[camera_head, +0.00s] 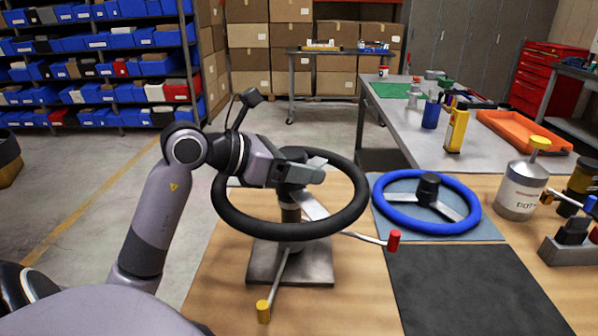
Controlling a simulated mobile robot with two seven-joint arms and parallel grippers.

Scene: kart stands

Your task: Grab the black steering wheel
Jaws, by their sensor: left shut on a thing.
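The black steering wheel (290,231) is at the middle of the view, roughly level above a metal stand (290,262) with a square base on the wooden bench. My left gripper (300,176) reaches in from the left over the wheel's far left rim and is shut on the wheel's hub area at its centre. The gripper hides part of the hub and of the far rim. I cannot tell whether the wheel still touches the stand. My right gripper is not in view.
A blue steering wheel (386,213) lies on a blue-grey mat to the right. Stand handles with a red grip (394,241) and a yellow grip (263,311) stick out. A dark mat (470,290) is bare. A can (521,190) stands at the right.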

